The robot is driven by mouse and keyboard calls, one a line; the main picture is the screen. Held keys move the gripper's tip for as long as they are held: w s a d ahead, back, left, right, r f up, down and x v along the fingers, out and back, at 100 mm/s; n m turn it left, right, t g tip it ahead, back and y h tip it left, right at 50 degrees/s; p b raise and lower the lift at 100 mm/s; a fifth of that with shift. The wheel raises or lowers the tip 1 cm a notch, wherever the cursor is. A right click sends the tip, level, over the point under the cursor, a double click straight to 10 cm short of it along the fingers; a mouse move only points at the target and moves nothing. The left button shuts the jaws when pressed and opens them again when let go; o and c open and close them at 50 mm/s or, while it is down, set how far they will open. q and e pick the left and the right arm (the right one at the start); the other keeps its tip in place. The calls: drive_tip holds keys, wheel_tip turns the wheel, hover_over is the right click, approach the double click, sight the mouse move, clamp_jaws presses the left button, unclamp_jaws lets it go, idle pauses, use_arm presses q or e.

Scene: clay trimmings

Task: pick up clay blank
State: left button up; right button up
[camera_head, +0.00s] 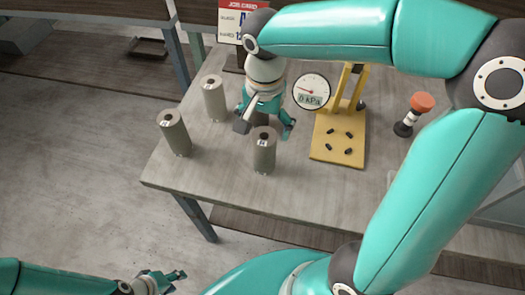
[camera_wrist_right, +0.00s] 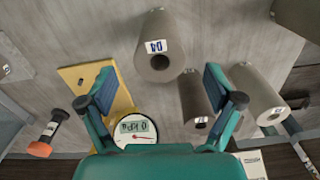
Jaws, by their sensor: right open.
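Three grey clay cylinders with dark holes in their tops stand upright on the table: a front one (camera_head: 263,152), a left one (camera_head: 175,135) and a back one (camera_head: 214,100). My right gripper (camera_head: 266,126) is open and empty, pointing down just behind the front cylinder. In the right wrist view its fingers (camera_wrist_right: 160,88) are spread, and a labelled cylinder (camera_wrist_right: 160,35) stands beyond the gap between them. Two more cylinders show near and past the right finger. My left gripper (camera_head: 175,281) is open and empty, low at the lower left, off the table.
A yellow stand (camera_head: 340,155) with a round gauge (camera_head: 311,91) reading 0 kPa stands right of the cylinders. A red-topped tool (camera_head: 412,115) is further right. A job card (camera_head: 231,20) stands at the back. The table's front left area (camera_head: 215,180) is clear.

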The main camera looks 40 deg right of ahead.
sight(264, 152)
drive_tip(key=shift+f+p, duration=0.35)
drive_tip(key=shift+f, duration=3.55)
drive_tip(key=shift+r, duration=0.1)
clamp_jaws()
